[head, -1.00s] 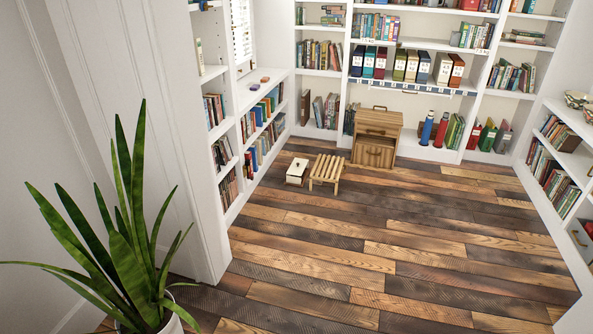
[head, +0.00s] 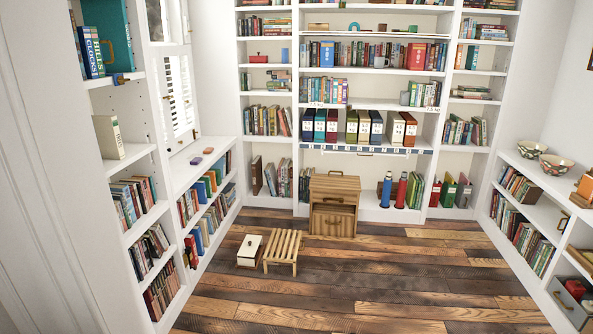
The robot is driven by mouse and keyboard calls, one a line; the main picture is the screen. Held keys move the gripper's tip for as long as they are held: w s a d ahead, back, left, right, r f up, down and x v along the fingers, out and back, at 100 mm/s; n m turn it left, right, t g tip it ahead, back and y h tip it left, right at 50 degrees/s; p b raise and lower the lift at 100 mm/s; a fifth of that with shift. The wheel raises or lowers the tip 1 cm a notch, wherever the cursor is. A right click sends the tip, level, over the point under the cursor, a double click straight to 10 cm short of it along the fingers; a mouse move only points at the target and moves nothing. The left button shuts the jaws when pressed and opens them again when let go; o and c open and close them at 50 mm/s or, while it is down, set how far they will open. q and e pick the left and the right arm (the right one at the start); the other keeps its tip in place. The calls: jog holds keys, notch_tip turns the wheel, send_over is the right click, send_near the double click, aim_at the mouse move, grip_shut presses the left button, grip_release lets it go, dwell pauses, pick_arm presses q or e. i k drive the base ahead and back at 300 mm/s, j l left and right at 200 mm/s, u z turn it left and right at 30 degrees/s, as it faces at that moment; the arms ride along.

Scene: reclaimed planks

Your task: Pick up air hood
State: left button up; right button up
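I cannot pick out anything I can surely name as an air hood in the head view. A small cream box with a dark knob (head: 250,251) is on the plank floor, beside a low slatted wooden stool (head: 283,250). A wooden cabinet (head: 334,205) with a handle on top stands behind them, against the back shelves. Small blue and red items (head: 202,155) lie on the left ledge, too small to tell what they are. Neither of my grippers is in view.
White bookshelves (head: 370,92) fill the back wall. Shelves also run along the left (head: 140,228) and the right (head: 535,217), where patterned bowls (head: 557,164) stand on top. The plank floor (head: 370,280) in front is clear.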

aim_at(250, 246)
jog(key=i+z, duration=0.2)
jog(key=i, duration=1.85)
